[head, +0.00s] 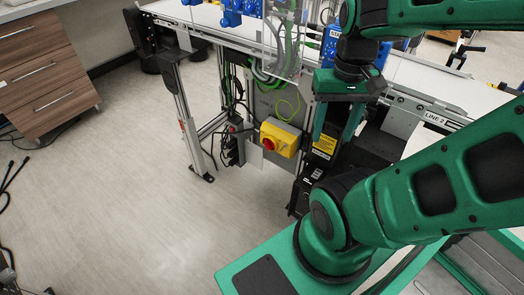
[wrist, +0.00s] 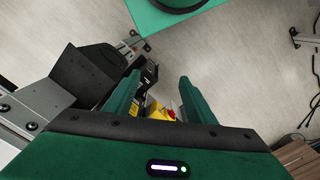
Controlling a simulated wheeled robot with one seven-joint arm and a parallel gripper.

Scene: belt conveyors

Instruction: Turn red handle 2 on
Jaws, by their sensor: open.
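A red rotary handle (head: 268,144) sits on the front of a yellow switch box (head: 281,137), mounted low on the conveyor frame. No number is readable on it, and its exact angle is too small to tell. My gripper (head: 334,132) points down, to the right of the yellow box and apart from it. Its green fingers are spread with nothing between them. In the wrist view, between the fingers of my gripper (wrist: 156,88), the yellow box (wrist: 154,108) and a bit of the red handle (wrist: 171,113) show, partly hidden by the gripper body.
A conveyor (head: 410,85) with a "LINE 2" label (head: 435,119) runs behind. Cables (head: 232,140) hang left of the yellow box, beside a metal support leg (head: 188,120). A wooden drawer cabinet (head: 45,75) stands at left. The floor (head: 130,200) in front is clear.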

